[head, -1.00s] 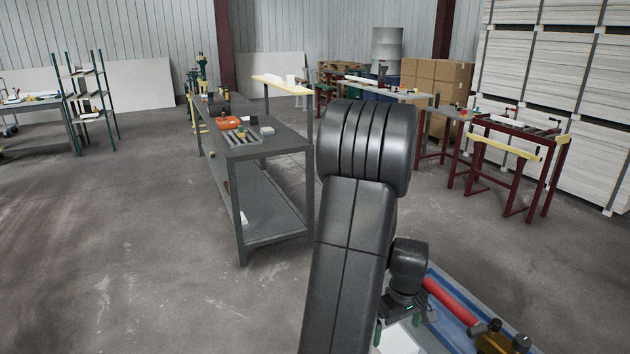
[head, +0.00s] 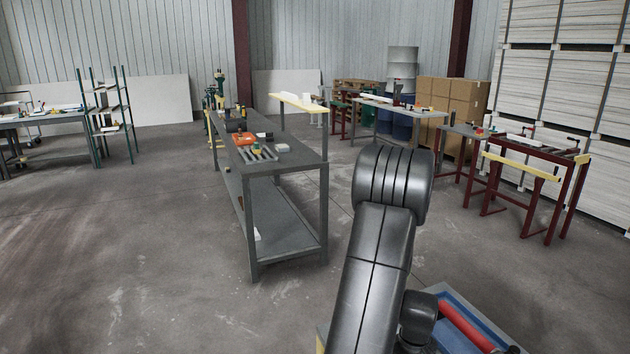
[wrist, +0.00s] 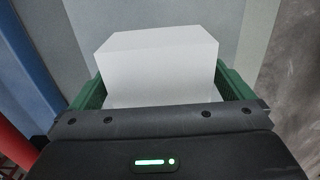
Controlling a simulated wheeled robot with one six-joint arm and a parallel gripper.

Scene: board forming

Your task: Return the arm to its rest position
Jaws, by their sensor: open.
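My gripper (wrist: 164,92) shows in the wrist view with its two green fingers apart. A plain white block (wrist: 155,65) stands between the fingers, on a grey surface (wrist: 75,30). Whether the fingers touch its sides I cannot tell. In the head view my black arm is bent, its elbow raised and its wrist at the lower right; the gripper itself is out of sight below the picture edge.
A grey workbench (head: 287,163) with tools stands ahead, left of my arm. A blue tray with a red cylinder (head: 466,326) is at lower right. Dark red stands (head: 530,200) and stacked boards (head: 550,80) are on the right. The floor at left (head: 120,240) is clear.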

